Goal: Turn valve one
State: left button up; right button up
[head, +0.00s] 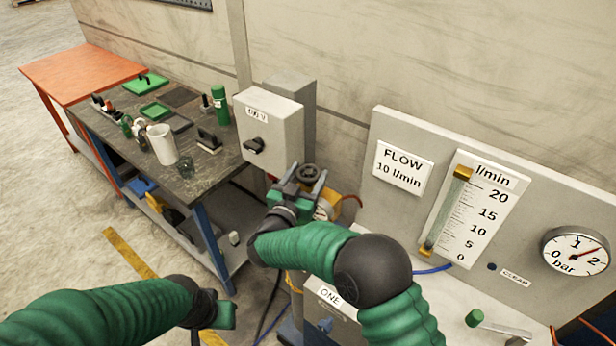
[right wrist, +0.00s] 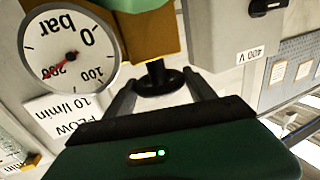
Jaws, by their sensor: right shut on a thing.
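My right gripper (head: 300,182) is shut on a black handwheel (head: 308,173), with one finger on each side of it. In the right wrist view the handwheel (right wrist: 158,82) sits between the two grey fingers, on a stem below a brass-coloured body (right wrist: 155,38). A label reading ONE (head: 330,297) is on a pale surface low in the head view, with a small blue part (head: 325,325) under it. I cannot tell whether the label belongs to the handwheel. My left gripper (head: 226,316) is low at left, away from the handwheel; its fingers do not show clearly.
A round gauge (right wrist: 70,48) is beside the handwheel. A grey 400 V box (head: 270,130) stands just behind it. A panel (head: 390,130) with a flow scale (head: 475,205) and bar gauge (head: 575,251) is at right. A cluttered dark bench (head: 190,185) is at left.

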jog(key=shift+w+r+m+h, duration=0.1)
jog(key=shift+r+m+h, duration=0.15)
jog(key=shift+m+h, duration=0.25)
jog(key=o, duration=1.1)
jog(key=shift+g, duration=0.3)
jog(key=o, duration=0.3)
jog(key=shift+w+a+f, duration=0.1)
jog(key=shift+w+f, duration=0.05)
jog(key=shift+f, duration=0.1)
